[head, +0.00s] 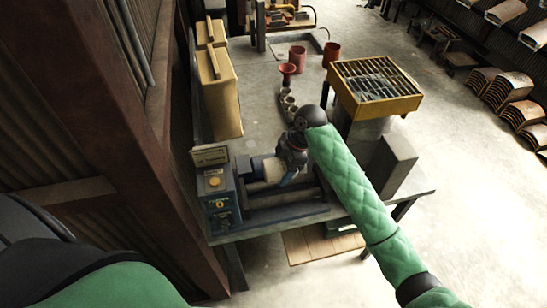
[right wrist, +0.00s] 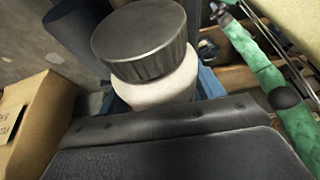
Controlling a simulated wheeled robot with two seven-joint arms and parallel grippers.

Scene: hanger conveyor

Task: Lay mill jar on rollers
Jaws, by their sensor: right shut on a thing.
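The mill jar (head: 270,171) has a pale cream body and a grey ridged lid. In the right wrist view the lid (right wrist: 145,42) faces the camera above the pale body. My right gripper (head: 290,166) is shut on the jar at the roller machine. The jar appears to lie sideways along the dark rollers (head: 285,199). The gripper hides part of it, and I cannot tell whether it touches them. The blue roller machine has a control box (head: 221,203) at its left end. My left gripper is out of view.
Tan cases (head: 220,90) stand along the left of the bench. Small cups (head: 289,102) and reddish containers (head: 298,57) stand behind the gripper. A yellow-framed grate (head: 375,85) stands at the right. A steel post rises at left. Bare bench (head: 262,110) shows behind the rollers.

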